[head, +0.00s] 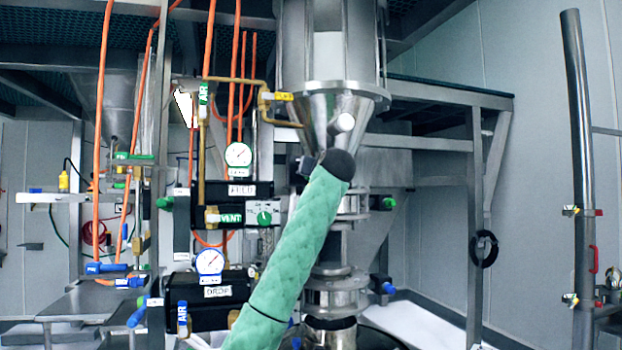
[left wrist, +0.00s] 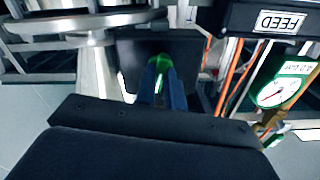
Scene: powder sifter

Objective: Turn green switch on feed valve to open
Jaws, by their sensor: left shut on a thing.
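My left arm's green sleeve rises through the middle of the head view. My left gripper (head: 304,167) is mostly hidden behind its dark wrist, just right of the black FEED valve box (head: 248,190). In the left wrist view my left gripper (left wrist: 160,82) is shut on the green switch (left wrist: 161,63), whose end shows between the dark fingers. The FEED label (left wrist: 281,21) is at the upper right there, upside down. In the head view the switch is hidden by my wrist. My right gripper is not in view.
A pressure gauge (head: 238,155) stands above the FEED label and a second gauge (head: 210,261) is above the DROP box (head: 218,292). A steel hopper (head: 335,110) is just behind my wrist. Orange hoses (head: 236,60) hang at the left. Free floor lies at the right.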

